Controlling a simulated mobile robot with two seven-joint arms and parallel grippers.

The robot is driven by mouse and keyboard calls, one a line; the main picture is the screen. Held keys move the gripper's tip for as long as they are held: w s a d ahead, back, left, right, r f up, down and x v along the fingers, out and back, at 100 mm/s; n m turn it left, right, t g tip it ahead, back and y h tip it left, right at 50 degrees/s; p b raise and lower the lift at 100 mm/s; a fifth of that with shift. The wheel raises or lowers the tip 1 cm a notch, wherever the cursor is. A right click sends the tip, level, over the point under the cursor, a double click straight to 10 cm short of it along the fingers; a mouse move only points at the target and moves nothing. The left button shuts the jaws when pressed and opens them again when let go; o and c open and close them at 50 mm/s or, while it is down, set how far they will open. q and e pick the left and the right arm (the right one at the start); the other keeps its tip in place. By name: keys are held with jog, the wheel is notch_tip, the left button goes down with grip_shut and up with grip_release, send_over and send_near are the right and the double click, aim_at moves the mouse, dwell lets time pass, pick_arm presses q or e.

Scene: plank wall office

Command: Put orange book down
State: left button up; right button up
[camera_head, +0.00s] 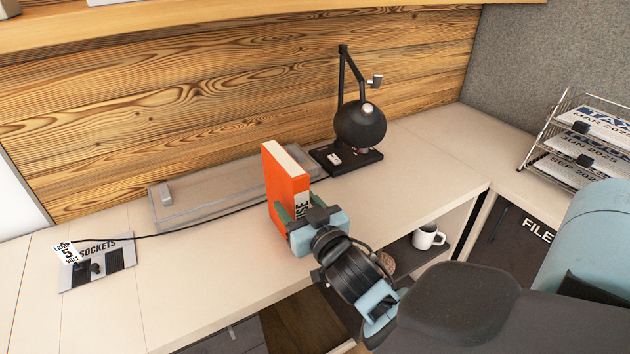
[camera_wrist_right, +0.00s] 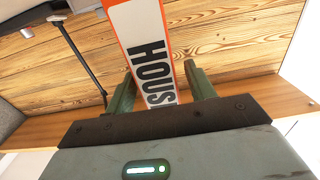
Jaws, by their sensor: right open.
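The orange book (camera_head: 288,182) stands upright on the light desk (camera_head: 190,265), near its front edge, in front of a grey slab. In the right wrist view its spine (camera_wrist_right: 148,60) shows black letters reading "HOUS" on white. My right gripper (camera_head: 290,213) is at the book's lower part, with one finger on each side of it. In the right wrist view the fingers of my right gripper (camera_wrist_right: 160,90) are open, with a gap beside the book on the right. The book's base is partly hidden by the gripper. My left gripper is not in view.
A black lamp (camera_head: 360,122) stands behind the book to the right. The grey slab (camera_head: 215,192) lies along the plank wall. A sockets panel (camera_head: 97,265) with a cable is at left. A white mug (camera_head: 427,237) sits on a lower shelf, and a wire paper tray (camera_head: 580,140) is at right.

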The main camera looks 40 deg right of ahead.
jog(key=v, duration=0.9)
jog(key=s+a+f+n+g+y, duration=0.1)
jog(key=s+a+f+g+y, duration=0.15)
jog(key=s+f, duration=0.45)
jog(key=s+a+f+n+g+y, duration=0.1)
jog(key=s+a+f+n+g, duration=0.15)
jog(key=f, duration=0.95)
jog(key=s+a+f+g+y, duration=0.1)
jog(key=s+a+f+g, duration=0.1)
jog(key=s+f, duration=0.2)
jog(key=s+a+f+g+y, duration=0.1)
jog(key=s+a+f+g, duration=0.1)
jog(key=s, duration=0.9)
jog(key=s+a+f+n+g+y, duration=0.1)
jog(key=s+a+f, duration=0.3)
jog(key=s+f, duration=0.3)
jog(key=shift+s+g, duration=0.35)
jog(key=shift+g, duration=0.05)
jog(key=shift+d, duration=0.1)
